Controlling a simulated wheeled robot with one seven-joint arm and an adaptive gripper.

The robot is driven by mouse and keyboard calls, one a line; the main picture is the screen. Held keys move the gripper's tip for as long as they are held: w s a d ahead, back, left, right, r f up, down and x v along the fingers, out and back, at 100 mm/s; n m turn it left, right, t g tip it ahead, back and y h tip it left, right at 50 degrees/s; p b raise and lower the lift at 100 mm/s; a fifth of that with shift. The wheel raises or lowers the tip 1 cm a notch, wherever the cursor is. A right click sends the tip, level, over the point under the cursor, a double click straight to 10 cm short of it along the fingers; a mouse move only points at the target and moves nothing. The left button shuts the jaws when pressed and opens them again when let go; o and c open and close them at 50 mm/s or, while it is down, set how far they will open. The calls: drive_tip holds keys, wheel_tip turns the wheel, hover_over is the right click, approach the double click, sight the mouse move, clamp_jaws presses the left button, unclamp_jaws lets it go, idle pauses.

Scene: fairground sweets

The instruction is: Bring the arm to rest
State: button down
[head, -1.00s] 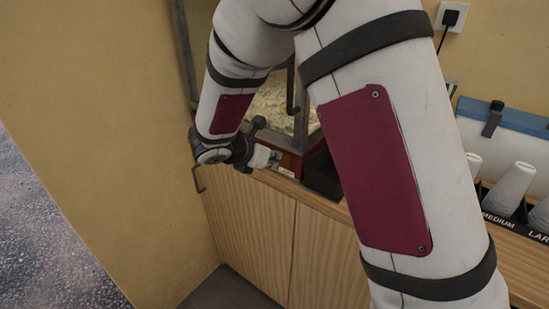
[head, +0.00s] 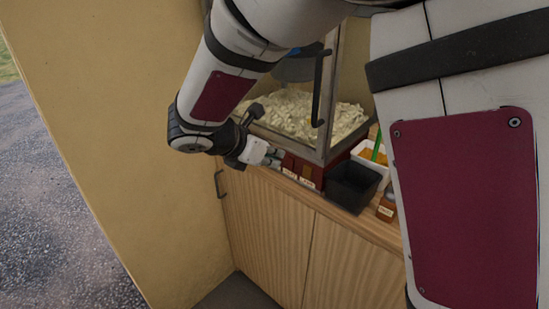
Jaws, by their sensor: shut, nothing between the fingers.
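My gripper (head: 274,158) shows small at the end of my white arm, left of centre in the head view. It is shut and empty, pointing right. Its tips appear in front of the red base (head: 300,172) of the popcorn machine, close to its front left; I cannot tell whether they touch it. My arm is bent, with the wrist just above the wooden cabinet's top edge. A large link of my arm fills the right of the view and hides what lies behind it.
The glass popcorn machine (head: 330,150) holds popcorn and has a dark handle. A black bin (head: 353,183), a white tub (head: 372,158) with a green-handled tool, and a small labelled jar (head: 386,207) stand to its right. The yellow wall (head: 90,100) is close on the left.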

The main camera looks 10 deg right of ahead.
drive_tip(key=s+d+r+m+g+y, duration=0.1)
drive_tip(key=s+d+r+m, duration=0.2)
drive_tip(key=s+d+m, duration=0.3)
drive_tip(key=s+d+r+m+g+y, duration=0.25)
drive_tip(key=s+m, duration=0.35)
drive_tip(key=s, duration=0.3)
drive_tip(key=s+a+r+m+t+y, duration=0.1)
drive_tip(key=s+m+y, duration=0.4)
drive_tip(key=s+m, duration=0.8)
drive_tip(key=shift+s+t, duration=0.3)
drive_tip(key=shift+t, duration=0.35)
drive_tip(key=shift+r, duration=0.1)
